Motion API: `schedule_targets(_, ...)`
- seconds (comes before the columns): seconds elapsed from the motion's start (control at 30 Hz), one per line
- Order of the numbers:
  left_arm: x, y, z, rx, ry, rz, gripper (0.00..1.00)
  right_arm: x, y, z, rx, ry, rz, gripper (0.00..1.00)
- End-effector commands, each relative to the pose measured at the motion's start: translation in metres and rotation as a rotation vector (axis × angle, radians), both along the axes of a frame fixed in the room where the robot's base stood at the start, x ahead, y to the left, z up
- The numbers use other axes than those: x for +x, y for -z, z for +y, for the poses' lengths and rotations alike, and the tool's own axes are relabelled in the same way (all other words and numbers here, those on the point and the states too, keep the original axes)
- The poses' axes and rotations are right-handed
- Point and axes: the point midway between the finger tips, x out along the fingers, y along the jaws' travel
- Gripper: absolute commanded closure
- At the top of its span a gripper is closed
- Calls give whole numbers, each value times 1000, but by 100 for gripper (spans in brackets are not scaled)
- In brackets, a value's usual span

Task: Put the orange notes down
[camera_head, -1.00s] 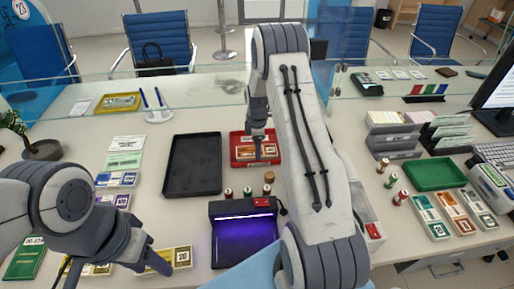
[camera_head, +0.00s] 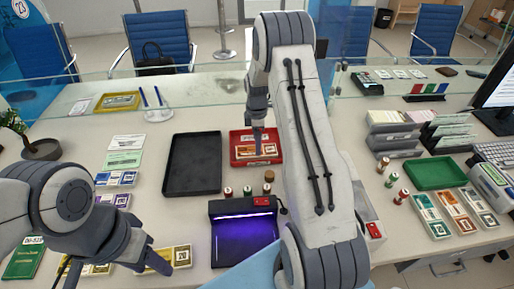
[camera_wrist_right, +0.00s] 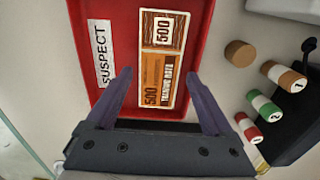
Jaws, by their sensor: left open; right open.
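The orange notes (camera_head: 264,151) lie flat in the red tray (camera_head: 235,161), which has a white SUSPECT label in the right wrist view (camera_wrist_right: 102,53). In that view the notes (camera_wrist_right: 158,62) show a 500 print and a banded end. My right gripper (camera_wrist_right: 160,74) is open, with its two fingers apart on either side of the notes' near part. It appears just above them and holds nothing; the exact height is hard to tell. My left gripper (camera_head: 113,266) is open at the lower left, by the yellow notes (camera_head: 180,257), partly hidden by its own arm.
A black tray (camera_head: 168,186) lies left of the red one. Several small stamps (camera_head: 247,190) and a purple-lit device (camera_head: 245,246) stand in front. A green tray (camera_head: 435,186) and more note bundles (camera_head: 428,215) are at right. A glass screen crosses behind.

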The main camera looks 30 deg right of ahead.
Motion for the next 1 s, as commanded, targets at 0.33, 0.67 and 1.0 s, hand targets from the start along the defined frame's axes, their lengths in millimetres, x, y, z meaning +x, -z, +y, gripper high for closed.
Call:
schedule_targets(0.33, 0, 9, 0, 0, 0, 0, 50, 1, -69, 0, -2, 0, -4, 13)
schedule_targets(0.67, 0, 9, 0, 0, 0, 0, 50, 0, -89, 5, 0, 2, -1, 13)
schedule_targets(1.0, 0, 9, 0, 0, 0, 0, 50, -88, -161, 217, 36, 175, -25, 13)
